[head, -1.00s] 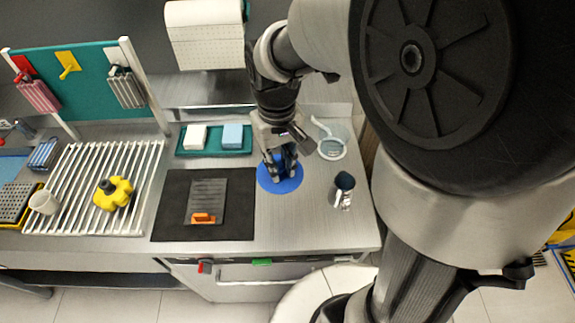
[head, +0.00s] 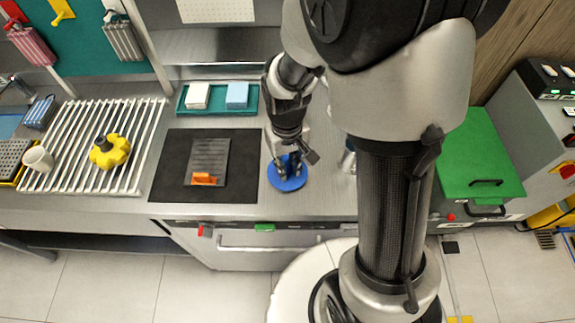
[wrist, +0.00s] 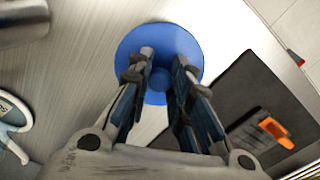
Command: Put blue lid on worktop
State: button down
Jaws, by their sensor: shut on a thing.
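The blue lid (head: 289,185) is a flat round disc at the right of the black mat. It also shows in the wrist view (wrist: 158,34). My gripper (head: 287,166) points down over its middle, and in the wrist view its two fingers (wrist: 163,60) are closed on the lid's central part. The fingers hide most of that part. The lid looks level and lies at or very close above the steel worktop (head: 325,198); I cannot tell whether it touches.
A black mat (head: 240,181) with an orange-handled grey tool (head: 204,179) lies left of the lid. A green tray (head: 217,110) with two sponges is behind. A green-lidded box (head: 480,150) stands right.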

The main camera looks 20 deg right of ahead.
jog(key=c, duration=1.5)
grip_release()
jog(key=shift+f, duration=0.15)
jog(key=shift+o, duration=0.2)
notch_tip(320, 180, up, 12)
jog(key=p, duration=0.4)
notch_tip(320, 180, up, 8)
jog(key=t, duration=0.2)
send_over(287, 166)
jog(key=s, duration=0.4)
jog(key=s+r+t, duration=0.1)
jog(key=s+r, duration=0.2)
jog(key=s, duration=0.2)
jog(key=s+d+r+t, duration=0.1)
jog(key=s+r, duration=0.2)
jog(key=s, duration=0.2)
jog(key=shift+s+d+m+t, duration=0.15)
jog(key=shift+s+m+t, duration=0.1)
jog(key=shift+m+t, duration=0.15)
